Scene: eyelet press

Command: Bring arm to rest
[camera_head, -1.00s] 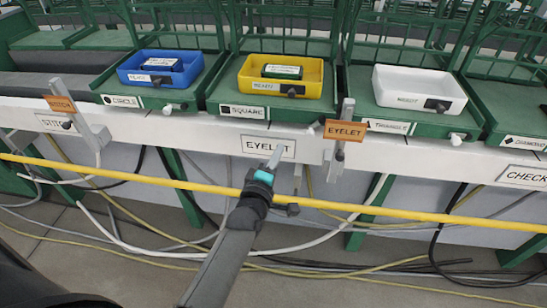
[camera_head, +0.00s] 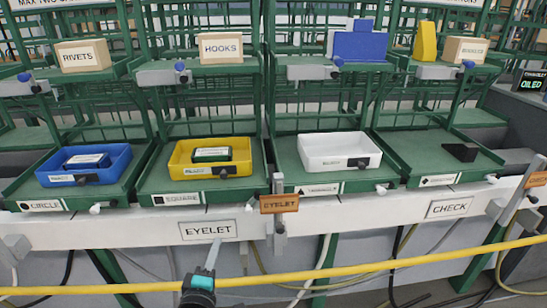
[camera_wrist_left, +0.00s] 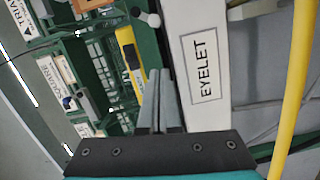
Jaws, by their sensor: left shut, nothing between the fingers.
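My left gripper (camera_head: 215,243) shows at the lower middle of the head view, in front of the white bench edge (camera_head: 370,215), with its thin grey fingers together and empty. Its tips overlap the lower part of the EYELET label (camera_head: 207,230). In the left wrist view the closed fingers (camera_wrist_left: 158,75) point up the picture, left of the EYELET label (camera_wrist_left: 207,65). I cannot tell the exact gap between fingers and bench. My right gripper is not in view.
A yellow rail (camera_head: 340,273) runs across in front of the bench, by my left wrist. Blue (camera_head: 112,177), yellow (camera_head: 182,171) and white (camera_head: 340,155) trays stand on green shelves. An orange EYELET tag (camera_head: 279,204) hangs on a grey bracket right of the gripper. Cables hang below.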

